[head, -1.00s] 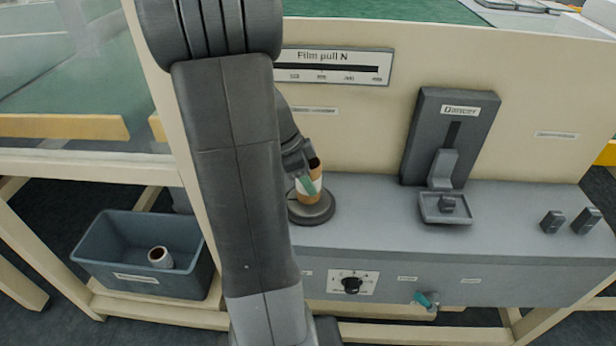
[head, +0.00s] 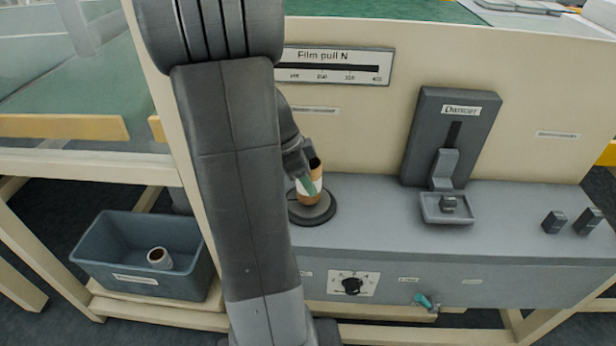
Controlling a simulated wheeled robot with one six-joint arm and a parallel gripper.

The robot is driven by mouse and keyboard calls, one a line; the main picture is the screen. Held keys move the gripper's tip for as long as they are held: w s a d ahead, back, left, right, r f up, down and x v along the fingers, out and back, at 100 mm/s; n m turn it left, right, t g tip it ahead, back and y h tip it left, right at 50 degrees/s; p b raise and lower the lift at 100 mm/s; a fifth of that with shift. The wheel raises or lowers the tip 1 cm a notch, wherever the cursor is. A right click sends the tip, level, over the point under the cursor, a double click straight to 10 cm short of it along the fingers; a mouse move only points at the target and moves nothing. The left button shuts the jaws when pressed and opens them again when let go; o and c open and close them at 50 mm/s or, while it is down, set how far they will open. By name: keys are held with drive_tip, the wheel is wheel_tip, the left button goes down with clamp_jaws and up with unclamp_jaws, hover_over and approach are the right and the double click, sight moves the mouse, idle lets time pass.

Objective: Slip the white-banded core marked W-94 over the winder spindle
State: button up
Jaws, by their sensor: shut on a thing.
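A brown core with a white band (head: 317,186) stands upright over the round dark base (head: 314,214) on the grey bench top. My gripper (head: 306,183) is shut on the core from its left side, with a green fingertip across the white band. The core's open top shows dark inside. The winder spindle itself is not visible; the core hides the middle of the base. I cannot read any W-94 mark, and I cannot tell whether the core's lower end touches the base.
A grey bin (head: 140,255) at lower left holds another core (head: 160,258). The dancer unit (head: 447,140) with its small tray (head: 447,208) stands right of the base. A knob (head: 352,286) and a teal valve handle (head: 425,301) sit on the front face. Bench top between base and dancer is clear.

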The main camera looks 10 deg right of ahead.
drive_tip(key=shift+f+b, duration=0.6)
drive_tip(key=o, duration=0.7)
drive_tip(key=shift+r, duration=0.1)
drive_tip(key=shift+d+p+v, duration=0.2)
drive_tip(key=shift+p+v, duration=1.4)
drive_tip(key=shift+v, duration=1.1)
drive_tip(key=shift+d+p+v, duration=0.2)
drive_tip(key=shift+p+v, duration=1.4)
drive_tip(key=shift+v, duration=1.1)
drive_tip(key=shift+w+r, duration=0.1)
drive_tip(key=shift+r, duration=0.1)
